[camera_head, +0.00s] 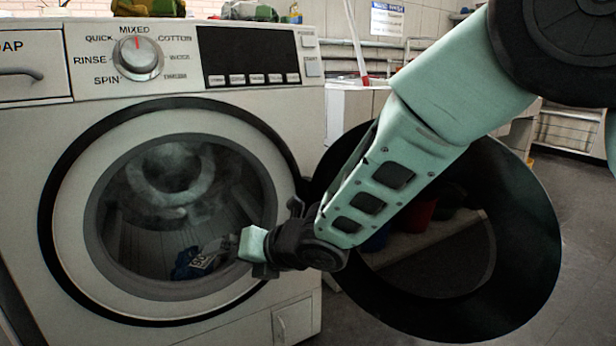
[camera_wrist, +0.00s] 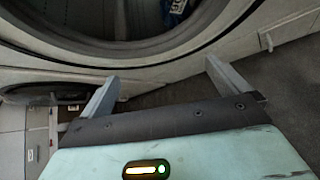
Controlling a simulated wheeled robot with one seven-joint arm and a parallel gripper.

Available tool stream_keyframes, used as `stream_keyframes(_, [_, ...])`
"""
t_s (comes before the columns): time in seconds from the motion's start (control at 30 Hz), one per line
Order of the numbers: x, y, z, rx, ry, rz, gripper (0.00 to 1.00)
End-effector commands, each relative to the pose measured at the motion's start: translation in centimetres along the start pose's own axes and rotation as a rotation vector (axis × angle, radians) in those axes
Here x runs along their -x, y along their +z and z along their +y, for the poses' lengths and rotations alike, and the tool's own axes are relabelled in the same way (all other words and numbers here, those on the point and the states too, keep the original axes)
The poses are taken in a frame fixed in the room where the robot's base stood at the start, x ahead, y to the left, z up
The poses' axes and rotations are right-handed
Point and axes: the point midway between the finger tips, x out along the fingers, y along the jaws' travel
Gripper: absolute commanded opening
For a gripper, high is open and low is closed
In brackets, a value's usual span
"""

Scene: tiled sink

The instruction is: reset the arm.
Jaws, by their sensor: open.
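My arm reaches in from the upper right in the head view, its mint green links bent down towards the washing machine's round opening. My gripper (camera_head: 253,246) is at the lower right rim of that opening. In the wrist view my gripper (camera_wrist: 160,88) shows two fingers spread apart with nothing between them. The opening's dark rim lies beyond the fingertips. A dark blue cloth with white marks (camera_head: 195,262) lies in the drum, left of my gripper and apart from it. It also shows in the wrist view (camera_wrist: 175,10) at the top.
The washing machine (camera_head: 290,120) stands at the left. Its round door (camera_head: 535,240) is swung open to the right, behind my forearm. A white cabinet (camera_head: 350,105) stands behind. Grey floor (camera_head: 585,250) is clear at the far right.

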Motion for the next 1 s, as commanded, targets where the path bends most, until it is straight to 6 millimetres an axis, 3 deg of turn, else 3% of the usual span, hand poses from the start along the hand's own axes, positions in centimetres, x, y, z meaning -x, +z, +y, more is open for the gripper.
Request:
stream_keyframes(0.03, [2.7, 0.9, -0.2, -0.183, -0.062, -0.004, 1.0])
stream_keyframes(0.07, [3.9, 0.9, -0.6, -0.297, -0.101, -0.004, 1.0])
stream_keyframes(0.23, [11.5, -0.6, -2.3, -0.928, -0.329, -0.038, 1.0])
stream_keyframes(0.5, [24.4, -7.0, -3.4, -1.816, -0.727, -0.232, 1.0])
stream_keyframes(0.83, [36.8, -15.3, -2.7, -2.484, -1.15, -0.686, 1.0])
stream_keyframes(1.0, [38.8, -12.0, 0.1, -2.47, -1.141, -0.666, 1.0])
